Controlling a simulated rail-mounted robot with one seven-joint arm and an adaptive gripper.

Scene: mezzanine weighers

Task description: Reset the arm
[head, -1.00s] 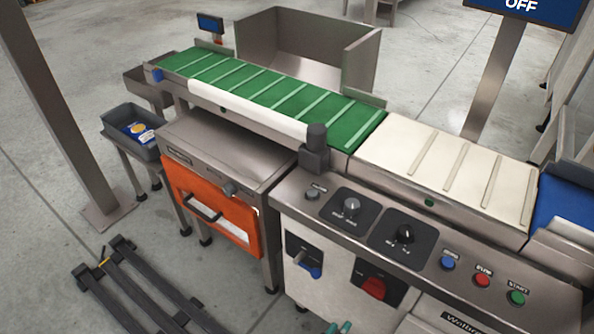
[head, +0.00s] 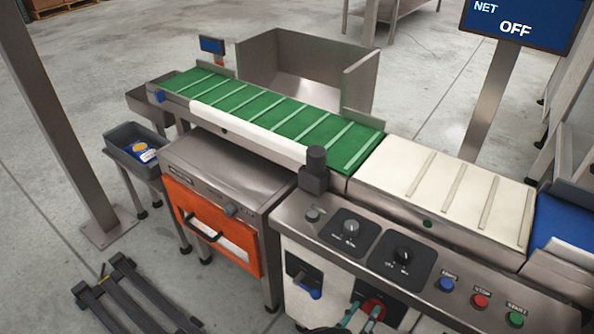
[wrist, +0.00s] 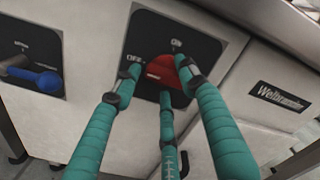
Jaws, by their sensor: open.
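The plate has small labels above and left of the knob. In the head view the gripper (head: 361,312) shows at the bottom edge, partly covering the red knob (head: 374,304). The display (head: 520,22) reads "NET" and "OFF".
A blue-handled switch (wrist: 46,80) sits left of the knob. The control panel above carries two black dials, and blue, red (head: 480,301) and green (head: 515,319) buttons. The green belt (head: 270,115) and orange-fronted cabinet (head: 212,228) stand behind.

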